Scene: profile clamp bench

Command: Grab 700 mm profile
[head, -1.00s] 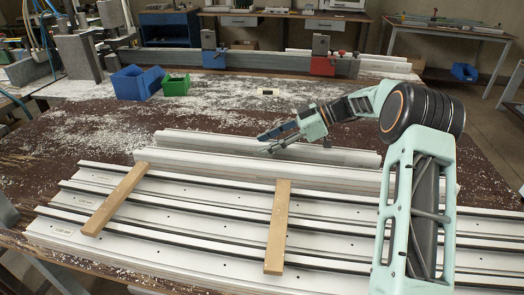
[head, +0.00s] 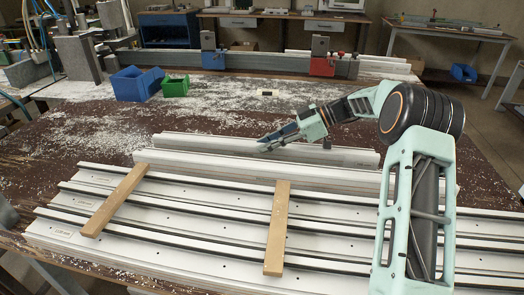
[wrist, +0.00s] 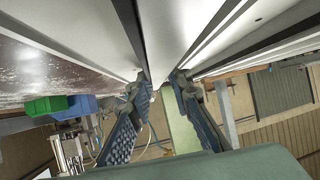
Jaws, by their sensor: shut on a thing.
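A short white profile (head: 200,143) lies at the back of the stack of profiles, running left to right. My gripper (head: 264,146) reaches down to it from the right and is shut on it near its middle. In the wrist view the two blue-grey fingers of my gripper (wrist: 164,78) press on both sides of the white profile (wrist: 156,62). The fingers hide part of the profile. The profile still appears to rest in its place. No length marking is readable on it.
A longer white profile (head: 180,163) lies just in front. Several long profiles with black strips (head: 180,205) fill the front, crossed by two wooden slats (head: 278,225). Blue (head: 137,83) and green (head: 175,86) bins stand behind left. Blue (head: 213,58) and red (head: 322,64) clamps stand at the back.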

